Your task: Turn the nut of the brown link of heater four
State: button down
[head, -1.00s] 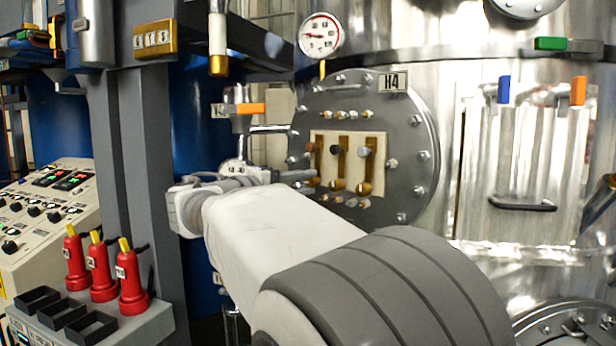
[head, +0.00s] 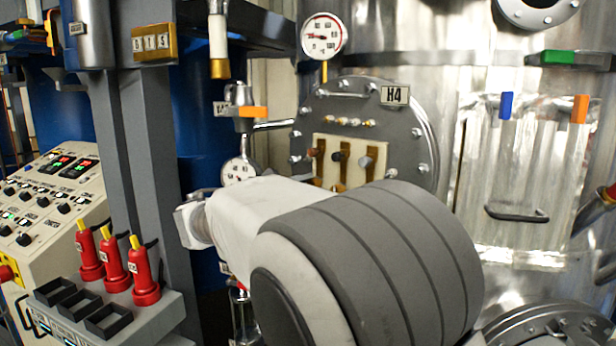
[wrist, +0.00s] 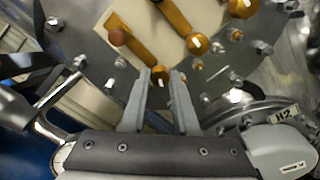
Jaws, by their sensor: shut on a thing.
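The heater four plate, labelled H4 (head: 394,96), shows in the head view with a cream panel carrying three upright gold links. The brown link (head: 320,156) is the left one, with a brown knob at its top; my arm hides the panel's lower part. In the wrist view the brown link (wrist: 138,48) runs from its brown knob (wrist: 117,37) toward my fingertips. Its nut (wrist: 160,73) is gold and sits at the link's lower end, between my fingertips. My gripper (wrist: 162,78) is shut on this nut. In the head view, my arm hides the gripper.
Bolts ring the round flange (head: 425,135). A bracket with an orange handle (head: 253,112) and a gauge (head: 239,171) stand left of it. In the wrist view an H2 tag (wrist: 286,115) is close to my gripper's right. Red bottles (head: 144,275) stand at lower left.

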jog(key=shift+n+p, duration=0.35)
jog(key=shift+n, duration=0.15)
jog(key=c, duration=0.7)
grip_release()
jog(key=shift+o, duration=0.2)
jog(key=shift+s, duration=0.1)
jog(key=b+v, duration=0.2)
jog(key=v, duration=1.5)
jog(key=shift+s+a, duration=0.1)
